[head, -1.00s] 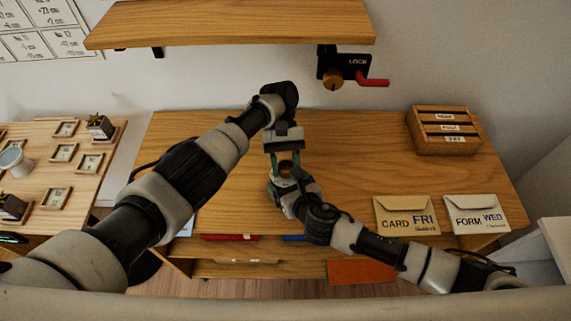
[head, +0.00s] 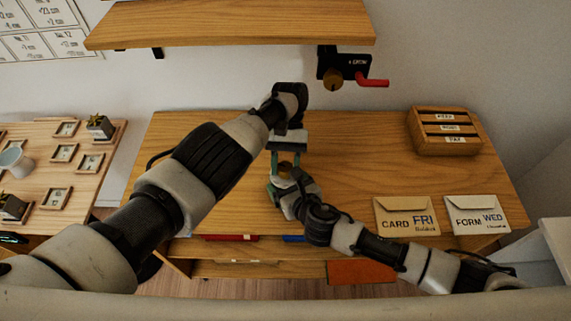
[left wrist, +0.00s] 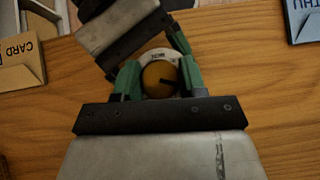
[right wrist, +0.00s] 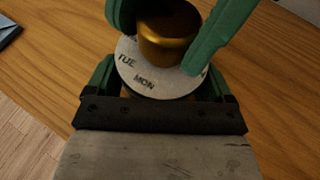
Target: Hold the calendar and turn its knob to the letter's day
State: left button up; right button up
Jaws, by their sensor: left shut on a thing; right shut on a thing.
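The calendar is a pale round dial (right wrist: 140,80) with day names around a brass knob (right wrist: 168,32). My left gripper (left wrist: 158,80) is shut on the knob from above, which carries a black pointer mark in the left wrist view. My right gripper (right wrist: 157,85) is shut on the calendar's body below the dial. In the head view both grippers hide most of it. Envelopes marked CARD FRI (head: 405,216) and FORM WED (head: 477,214) lie at the right. A blue-edged THU piece (left wrist: 304,20) shows in the left wrist view.
A slotted wooden box (head: 444,131) stands at the back right of the wooden desk (head: 350,150). A lock with a red handle (head: 372,82) is on the wall under a shelf (head: 230,24). A side table (head: 40,165) with small frames is at the left.

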pick_arm(q)
jog(key=o, duration=0.6)
jog(key=shift+o, duration=0.2)
